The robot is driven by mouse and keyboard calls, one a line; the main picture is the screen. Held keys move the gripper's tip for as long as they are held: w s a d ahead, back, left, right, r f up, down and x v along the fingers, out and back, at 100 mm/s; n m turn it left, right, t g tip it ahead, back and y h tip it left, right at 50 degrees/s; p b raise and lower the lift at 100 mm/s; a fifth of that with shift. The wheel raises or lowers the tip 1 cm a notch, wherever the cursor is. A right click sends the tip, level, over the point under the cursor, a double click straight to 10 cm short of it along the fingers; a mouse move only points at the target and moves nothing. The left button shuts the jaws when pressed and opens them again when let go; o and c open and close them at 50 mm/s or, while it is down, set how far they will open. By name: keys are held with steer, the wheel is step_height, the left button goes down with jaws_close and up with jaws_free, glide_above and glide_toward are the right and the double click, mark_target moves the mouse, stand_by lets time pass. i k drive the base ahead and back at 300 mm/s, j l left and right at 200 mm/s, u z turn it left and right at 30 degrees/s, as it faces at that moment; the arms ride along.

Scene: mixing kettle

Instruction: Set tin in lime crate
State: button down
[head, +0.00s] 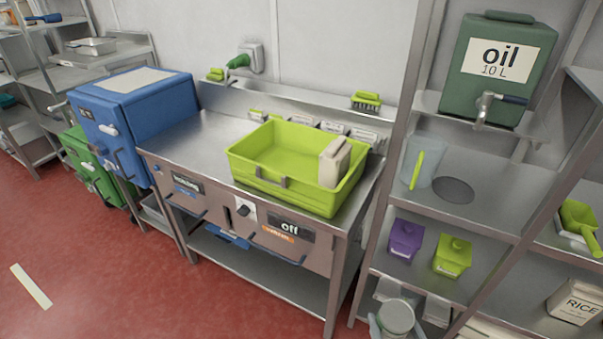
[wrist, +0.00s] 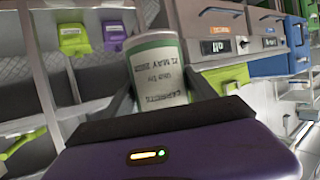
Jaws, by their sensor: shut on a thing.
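The tin (wrist: 158,70) is a grey can with a white and green label reading carrots and a date. My gripper (wrist: 160,92) is shut on it, one dark finger on each side. In the head view the tin (head: 397,316) shows its round grey top at the bottom edge, in front of the right shelves, with my gripper around it; its lower part is cut off. The lime crate (head: 262,180) stands on the steel worktop, up and left of the tin. A beige carton (head: 334,163) stands in its right end. Part of the crate seems visible in the wrist view (wrist: 230,79).
Steel shelving (head: 455,205) is right of the worktop (head: 200,140), with a purple tub (head: 404,238), a lime tub (head: 452,255) and a clear jug (head: 422,160). The crate's left and middle floor looks bare. A rice box (head: 577,302) is far right.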

mark_target(314, 180)
steer(key=i+j+z, duration=0.25)
steer(key=j+z, duration=0.2)
steer(key=j, duration=1.8)
steer(key=k+j+z, duration=0.1)
steer(key=j+z, duration=0.35)
steer(key=j, duration=1.75)
